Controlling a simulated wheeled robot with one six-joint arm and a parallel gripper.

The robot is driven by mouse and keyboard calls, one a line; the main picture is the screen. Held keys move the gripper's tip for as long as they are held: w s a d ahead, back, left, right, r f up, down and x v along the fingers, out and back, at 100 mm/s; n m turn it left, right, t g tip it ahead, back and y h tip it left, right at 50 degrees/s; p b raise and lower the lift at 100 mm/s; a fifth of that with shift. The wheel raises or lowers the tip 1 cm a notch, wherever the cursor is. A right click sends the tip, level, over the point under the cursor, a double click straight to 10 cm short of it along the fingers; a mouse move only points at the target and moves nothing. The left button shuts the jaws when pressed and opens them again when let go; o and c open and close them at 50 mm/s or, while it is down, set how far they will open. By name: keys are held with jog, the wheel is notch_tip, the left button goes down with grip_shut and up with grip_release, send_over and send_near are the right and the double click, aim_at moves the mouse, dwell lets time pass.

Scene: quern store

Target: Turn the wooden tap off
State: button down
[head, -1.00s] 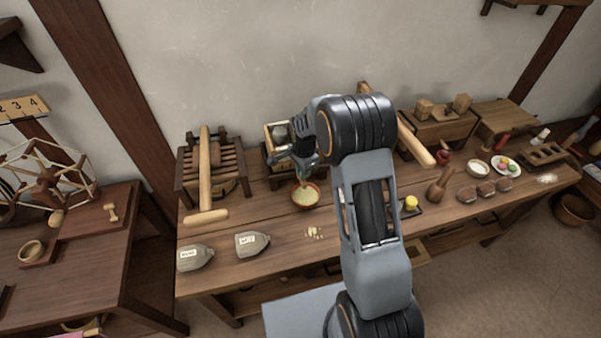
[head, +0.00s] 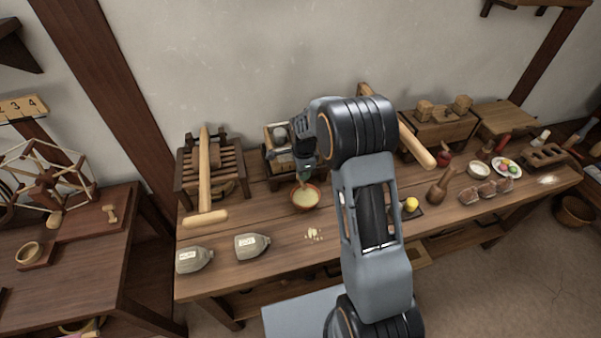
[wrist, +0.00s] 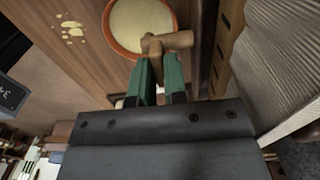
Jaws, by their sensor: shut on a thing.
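The wooden tap (wrist: 168,41) shows in the wrist view as a light brown T-shaped piece over the edge of an orange-brown bowl (wrist: 118,46). My gripper (wrist: 159,66) is shut on the tap, with its green fingers on either side of the stem. The fingers hide part of it. In the head view my gripper (head: 303,174) is just behind the bowl (head: 305,197), which holds a pale yellowish content. The tap is hidden there by my gripper and wrist. A wooden box (head: 270,141) with a rounded grey thing in it stands behind my gripper.
A slatted wooden stand (head: 232,180) with a long mallet-like bar (head: 205,170) is left of the bowl. Pale crumbs (head: 314,234) lie on the bench.

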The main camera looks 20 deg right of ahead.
jog(key=c, duration=1.2)
grip_release()
jog(key=shift+o, duration=0.2)
jog(key=shift+r, duration=0.1)
notch_tip(320, 180, up, 14)
